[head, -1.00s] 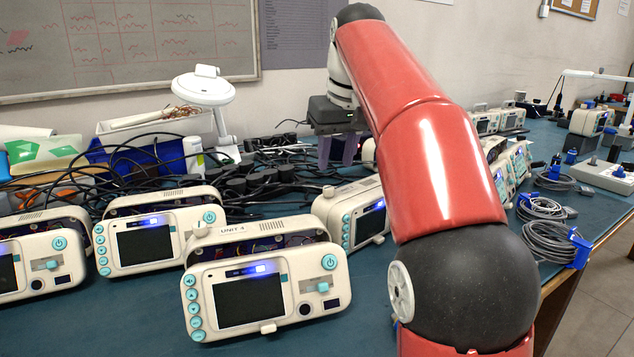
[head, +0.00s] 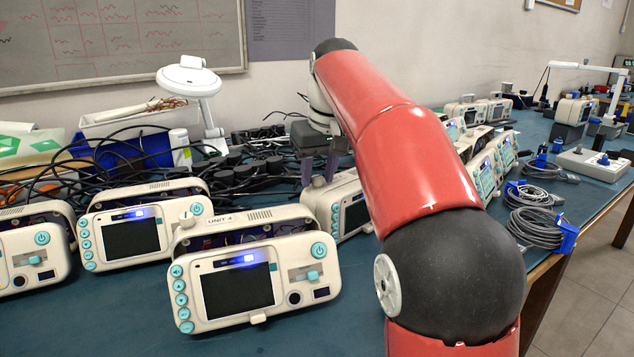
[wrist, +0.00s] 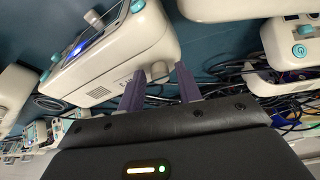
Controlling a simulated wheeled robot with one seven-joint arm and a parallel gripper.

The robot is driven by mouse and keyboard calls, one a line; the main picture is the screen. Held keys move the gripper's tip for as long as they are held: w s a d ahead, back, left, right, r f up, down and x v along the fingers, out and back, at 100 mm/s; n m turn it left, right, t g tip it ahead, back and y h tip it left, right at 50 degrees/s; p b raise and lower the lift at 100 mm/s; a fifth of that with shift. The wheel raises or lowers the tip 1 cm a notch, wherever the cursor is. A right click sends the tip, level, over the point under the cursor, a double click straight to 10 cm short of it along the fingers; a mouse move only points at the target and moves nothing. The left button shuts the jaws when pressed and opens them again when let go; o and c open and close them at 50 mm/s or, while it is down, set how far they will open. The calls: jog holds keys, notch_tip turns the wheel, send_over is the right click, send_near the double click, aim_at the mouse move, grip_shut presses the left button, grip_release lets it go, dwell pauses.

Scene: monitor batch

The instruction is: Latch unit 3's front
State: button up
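A cream monitor unit (head: 322,208) stands behind and right of the unit marked UNIT 4 (head: 240,275). The same unit fills the upper left of the wrist view (wrist: 112,72).
Unit 4 shows wiring in a gap behind its front. More units stand at the left (head: 122,236) and right (head: 484,178). Black cables (head: 255,172) lie tangled behind. A white lamp (head: 190,80) stands at the back. Bare bench shows in front.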

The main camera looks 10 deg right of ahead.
jog(key=shift+r+p, duration=0.55)
jog(key=shift+r, duration=0.65)
jog(key=n, duration=0.1)
jog(key=n+y, duration=0.1)
jog(key=n, duration=0.1)
jog(key=shift+w+d+n, duration=0.1)
jog(key=shift+d+n, duration=0.1)
jog(key=shift+n, duration=0.1)
jog(key=n+g+y, duration=0.1)
jog(key=n, duration=0.2)
jog(key=shift+w+d+n, duration=0.1)
jog(key=shift+n, duration=0.2)
jog(key=n, duration=0.2)
jog(key=n+g, duration=0.1)
jog(key=n, duration=0.2)
jog(key=shift+w+n+g+y, duration=0.15)
jog(key=shift+n+g+y, duration=0.15)
jog(key=shift+n, duration=0.5)
